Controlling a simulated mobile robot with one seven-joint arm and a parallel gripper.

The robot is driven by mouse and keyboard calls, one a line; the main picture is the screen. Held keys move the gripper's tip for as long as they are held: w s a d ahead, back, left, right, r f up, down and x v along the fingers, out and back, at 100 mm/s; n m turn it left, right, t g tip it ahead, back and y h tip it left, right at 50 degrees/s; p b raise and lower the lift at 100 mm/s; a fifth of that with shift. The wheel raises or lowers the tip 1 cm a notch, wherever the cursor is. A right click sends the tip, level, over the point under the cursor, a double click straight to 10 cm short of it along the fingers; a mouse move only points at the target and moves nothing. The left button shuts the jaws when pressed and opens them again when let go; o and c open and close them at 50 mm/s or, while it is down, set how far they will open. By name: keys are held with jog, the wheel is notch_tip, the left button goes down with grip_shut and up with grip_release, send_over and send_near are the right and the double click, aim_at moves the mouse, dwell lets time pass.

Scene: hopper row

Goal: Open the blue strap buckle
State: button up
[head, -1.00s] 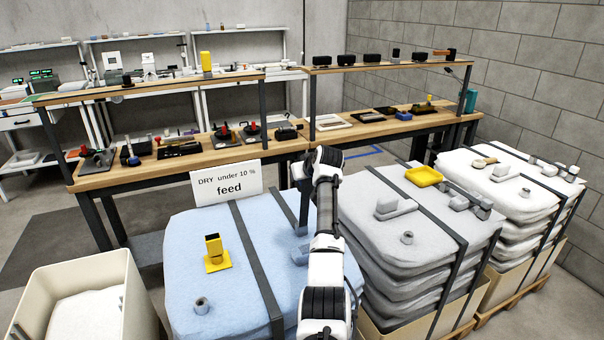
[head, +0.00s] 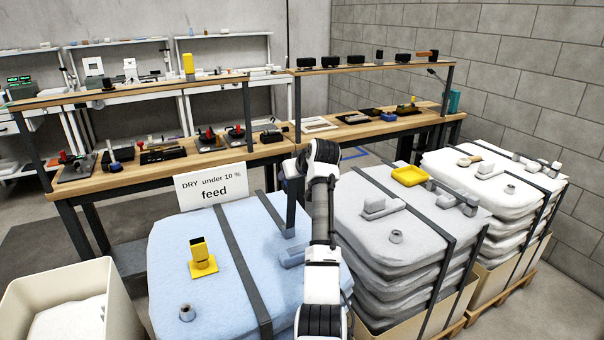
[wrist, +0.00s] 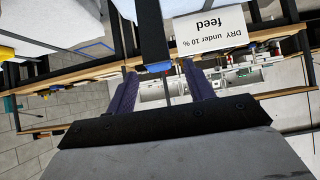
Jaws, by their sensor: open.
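The light-blue bag (head: 185,255) has dark straps (head: 240,265) over its top. A grey-blue block, apparently the blue strap buckle (head: 291,256), lies on its right part, partly hidden by my arm. A dark strip (head: 291,212) stands up from the bag near it. My gripper (head: 291,172) is above, at the bag's far right, partly hidden by my wrist. In the wrist view, my gripper (wrist: 159,70) is open. A dark strip (wrist: 151,30) ends in a small blue piece (wrist: 158,67) between the fingertips. I cannot tell whether they touch.
A sign (head: 211,187) stands at the bag's back edge. A yellow fitting (head: 202,260) and a grey knob (head: 186,313) sit on the bag. Grey bags (head: 400,265) are stacked close on the right. A workbench (head: 130,180) stands behind; a bin (head: 60,310) is at left.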

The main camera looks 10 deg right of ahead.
jog(key=b+v, duration=0.2)
jog(key=v, duration=0.5)
jog(key=shift+s+r, duration=0.15)
jog(key=shift+s, duration=0.1)
